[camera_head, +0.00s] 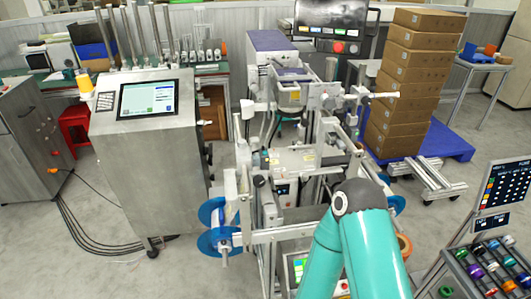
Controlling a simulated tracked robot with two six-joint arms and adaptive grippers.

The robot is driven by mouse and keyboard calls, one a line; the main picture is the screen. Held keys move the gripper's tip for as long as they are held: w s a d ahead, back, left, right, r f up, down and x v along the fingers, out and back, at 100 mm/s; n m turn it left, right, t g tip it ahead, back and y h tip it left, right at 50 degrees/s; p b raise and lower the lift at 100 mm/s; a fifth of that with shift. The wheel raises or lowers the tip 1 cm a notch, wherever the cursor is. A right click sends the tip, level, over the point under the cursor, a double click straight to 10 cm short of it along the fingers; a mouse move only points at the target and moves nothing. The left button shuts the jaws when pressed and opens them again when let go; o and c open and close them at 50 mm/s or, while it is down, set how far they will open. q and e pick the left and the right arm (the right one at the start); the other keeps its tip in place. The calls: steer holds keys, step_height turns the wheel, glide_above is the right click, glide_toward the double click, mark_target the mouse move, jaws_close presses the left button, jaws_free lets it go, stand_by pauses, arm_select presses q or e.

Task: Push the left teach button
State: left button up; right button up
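The grey film-reel machine (296,160) stands in the middle of the view. It has blue reels (216,241) at its lower left and an orange-brown roll (404,246) at its lower right. A small lit touchscreen (299,267) shows low on its front, partly covered by my teal arm. I cannot make out which small part is the left teach button; tiny coloured spots (268,158) show on the machine's middle left. My teal arm rises from the bottom, bends, and hides part of the machine's lower front. Neither gripper is in view.
A steel cabinet with a screen (148,98) stands left of the machine. Stacked cartons (405,85) sit on a blue pallet (448,140) at the back right. A rack of coloured spools (488,268) with a dark display (503,184) is at the lower right. Cables (85,235) cross the left floor.

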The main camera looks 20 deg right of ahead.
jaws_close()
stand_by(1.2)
